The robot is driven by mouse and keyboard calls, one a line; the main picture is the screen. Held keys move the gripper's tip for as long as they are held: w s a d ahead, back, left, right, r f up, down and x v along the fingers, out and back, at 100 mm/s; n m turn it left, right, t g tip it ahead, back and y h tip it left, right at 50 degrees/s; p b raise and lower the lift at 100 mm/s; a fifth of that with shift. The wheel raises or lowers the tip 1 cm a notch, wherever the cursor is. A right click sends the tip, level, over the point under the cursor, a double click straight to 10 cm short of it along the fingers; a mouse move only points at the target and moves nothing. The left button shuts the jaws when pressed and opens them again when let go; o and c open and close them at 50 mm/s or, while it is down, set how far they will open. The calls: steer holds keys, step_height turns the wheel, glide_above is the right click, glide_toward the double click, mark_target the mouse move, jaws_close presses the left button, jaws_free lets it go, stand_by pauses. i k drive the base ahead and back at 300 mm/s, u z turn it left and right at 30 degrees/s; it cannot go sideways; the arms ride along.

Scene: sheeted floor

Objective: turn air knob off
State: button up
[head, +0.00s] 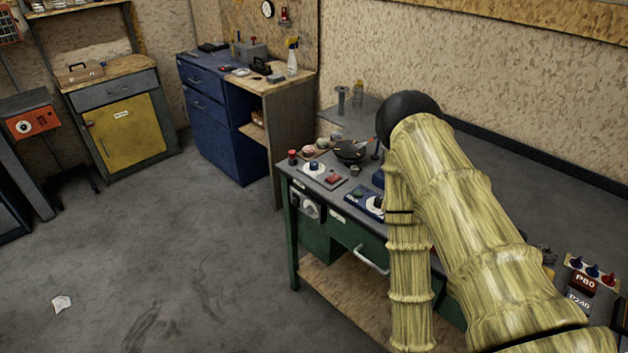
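The green workbench (292,235) carries several knobs, and I cannot read which one is labelled air. A blue knob on a white dial (314,167) sits on a grey panel at the bench's left end, beside a red switch (333,178). A grey rotary knob (309,207) is on the bench's front face, near the left corner. A blue panel (358,197) with a dark knob (378,202) is partly hidden by my arm. My yellow, bamboo-textured arm crosses the right side of the head view. My gripper does not show.
A drawer handle (371,260) sticks out from the bench front. A blue cabinet (216,120) and a yellow-door cabinet (125,130) stand behind. The floor (190,260) left of the bench is clear except for a paper scrap (61,303).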

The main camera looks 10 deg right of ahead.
mark_target(313, 165)
steer(key=z, duration=0.05)
steer(key=k, duration=0.65)
steer(key=u, duration=1.1)
steer(key=i, duration=1.6)
steer(key=z, duration=0.45)
